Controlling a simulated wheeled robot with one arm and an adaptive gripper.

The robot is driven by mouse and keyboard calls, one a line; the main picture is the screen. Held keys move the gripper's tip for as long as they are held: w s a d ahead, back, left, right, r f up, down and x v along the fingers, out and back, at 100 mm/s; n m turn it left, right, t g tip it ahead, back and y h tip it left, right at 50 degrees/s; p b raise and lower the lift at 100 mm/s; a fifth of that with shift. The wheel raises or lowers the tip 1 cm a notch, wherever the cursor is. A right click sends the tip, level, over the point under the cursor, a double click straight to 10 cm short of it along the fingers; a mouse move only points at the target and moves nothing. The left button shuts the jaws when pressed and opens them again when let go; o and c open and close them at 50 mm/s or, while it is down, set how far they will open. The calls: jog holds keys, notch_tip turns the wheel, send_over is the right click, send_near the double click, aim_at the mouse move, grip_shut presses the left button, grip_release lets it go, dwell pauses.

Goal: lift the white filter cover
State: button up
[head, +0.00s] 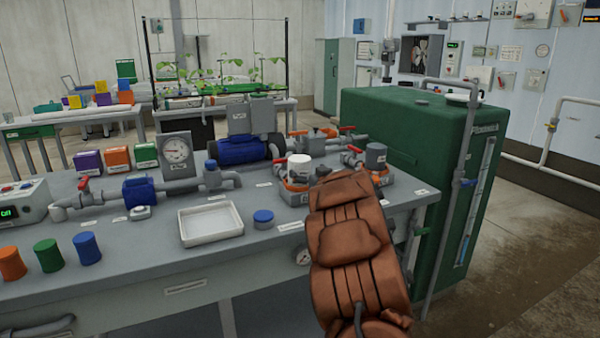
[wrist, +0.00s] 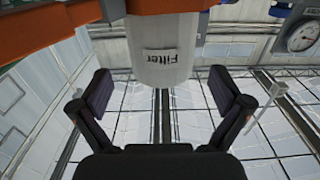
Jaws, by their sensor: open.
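The white filter cover (head: 299,168) is a white cylinder standing upright on an orange-trimmed base (head: 294,186) on the skid bench. In the wrist view the cover (wrist: 160,55) shows close up, with a label reading "Filter". My gripper (wrist: 163,95) is open and empty. Its two dark fingers appear on either side of the cover's near end, with a visible gap on each side. I cannot tell how far the cover reaches between them. In the head view my brown arm hides the gripper.
A grey cylinder (head: 375,156) on a similar base stands to the right of the cover, with red-handled valves nearby. A blue pump (head: 240,150) lies behind left. A white tray (head: 210,222) and a blue cap (head: 263,217) sit in front left. A green tank (head: 420,150) stands right.

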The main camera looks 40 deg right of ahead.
jog(key=shift+b+x, duration=0.3)
jog(key=shift+x, duration=2.6)
jog(key=shift+a, duration=0.1)
jog(key=shift+r, duration=0.1)
jog(key=c, duration=1.1)
jog(key=shift+r, duration=0.1)
notch_tip(320, 180, up, 9)
jog(key=p, duration=0.3)
jog(key=shift+r+p, duration=0.85)
jog(key=shift+p, duration=0.1)
